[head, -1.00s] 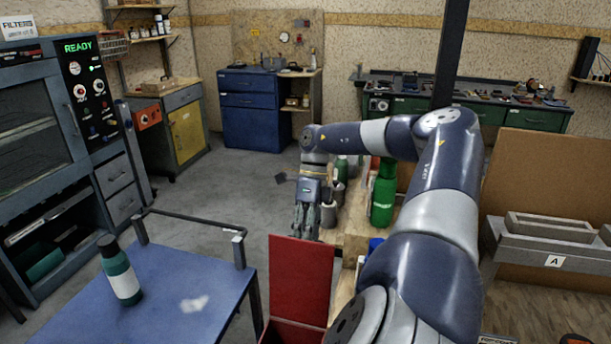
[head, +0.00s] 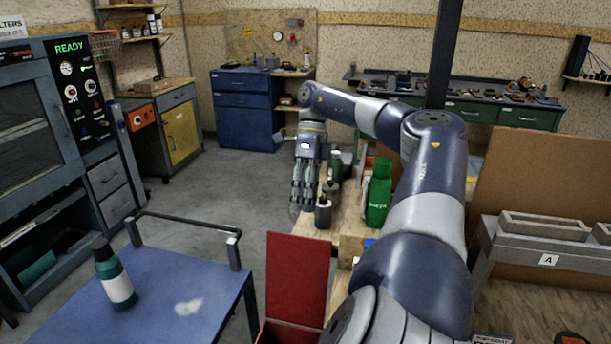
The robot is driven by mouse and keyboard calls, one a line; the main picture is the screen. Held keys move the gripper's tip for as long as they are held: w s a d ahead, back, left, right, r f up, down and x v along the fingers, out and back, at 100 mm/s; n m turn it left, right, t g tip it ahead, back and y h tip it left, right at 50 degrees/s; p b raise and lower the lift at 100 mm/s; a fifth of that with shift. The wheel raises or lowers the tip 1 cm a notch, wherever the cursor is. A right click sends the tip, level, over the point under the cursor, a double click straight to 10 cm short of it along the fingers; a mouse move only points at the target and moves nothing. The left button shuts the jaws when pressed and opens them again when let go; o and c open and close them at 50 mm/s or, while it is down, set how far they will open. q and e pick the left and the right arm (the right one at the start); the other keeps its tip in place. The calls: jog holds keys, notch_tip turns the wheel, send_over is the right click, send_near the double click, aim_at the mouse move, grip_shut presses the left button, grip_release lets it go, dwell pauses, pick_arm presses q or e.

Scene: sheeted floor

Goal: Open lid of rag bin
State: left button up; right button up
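The red rag bin (head: 288,331) stands at the bottom centre of the head view, cut off by the frame's lower edge. Its red lid (head: 297,277) stands up nearly vertical, so the bin is open. My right gripper (head: 302,208) hangs fingers down beyond the lid, in front of the wooden bench. It is apart from the lid in the picture. Its fingers appear close together, but I cannot tell whether they are open or shut. Nothing is visibly held in it. My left gripper is not in view.
A blue table (head: 165,310) with a dark green bottle (head: 114,277) stands left of the bin. A wooden bench (head: 348,222) with a green bottle (head: 379,195) and small containers lies beside my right arm. Grey floor is clear behind the table.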

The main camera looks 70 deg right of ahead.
jog(key=shift+v, duration=1.15)
